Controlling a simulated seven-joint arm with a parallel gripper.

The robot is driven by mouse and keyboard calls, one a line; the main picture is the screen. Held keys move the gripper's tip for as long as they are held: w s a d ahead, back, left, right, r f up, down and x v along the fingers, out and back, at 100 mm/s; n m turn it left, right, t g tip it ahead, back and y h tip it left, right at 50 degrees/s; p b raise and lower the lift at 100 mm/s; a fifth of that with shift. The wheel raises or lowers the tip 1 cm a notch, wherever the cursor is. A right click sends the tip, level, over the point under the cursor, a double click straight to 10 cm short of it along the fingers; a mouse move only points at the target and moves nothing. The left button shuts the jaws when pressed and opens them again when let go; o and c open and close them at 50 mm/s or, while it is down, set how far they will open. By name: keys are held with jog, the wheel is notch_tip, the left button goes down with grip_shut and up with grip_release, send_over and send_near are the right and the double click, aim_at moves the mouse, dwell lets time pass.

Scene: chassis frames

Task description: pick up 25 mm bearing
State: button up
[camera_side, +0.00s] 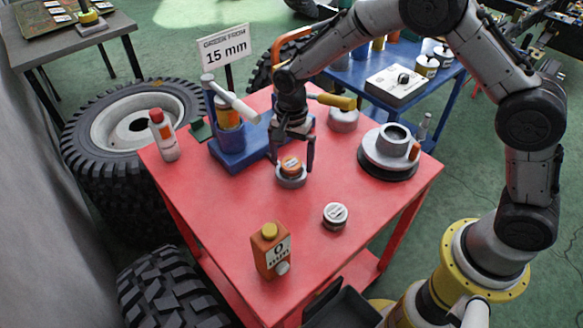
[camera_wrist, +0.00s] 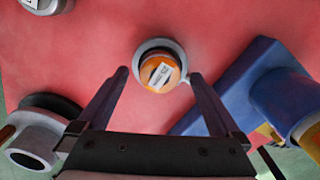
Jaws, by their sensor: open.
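An orange round piece with a white label (camera_side: 291,163) sits in or on a grey ring (camera_side: 292,182) near the middle of the red table. The piece (camera_wrist: 160,72) and the ring (camera_wrist: 146,45) also show in the wrist view. I take it for the bearing, but its label is too small to read. A second round piece, dark with a white label (camera_side: 336,213), stands apart toward the table's front; its size cannot be read either. My gripper (camera_side: 291,160) points down above the orange piece. Its open fingers (camera_wrist: 160,77) stand on either side of it, with nothing held.
A blue press (camera_side: 228,150) stands close behind-left. A grey hub on a dark base (camera_side: 390,150) is at right. A grey round part (camera_side: 343,118) stands behind. A white-red bottle (camera_side: 162,138) and an orange oil carton (camera_side: 271,252) stand near the edges. The front right is clear.

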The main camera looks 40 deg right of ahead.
jog(key=shift+f, duration=0.65)
jog(key=shift+w, duration=0.1)
grip_shut()
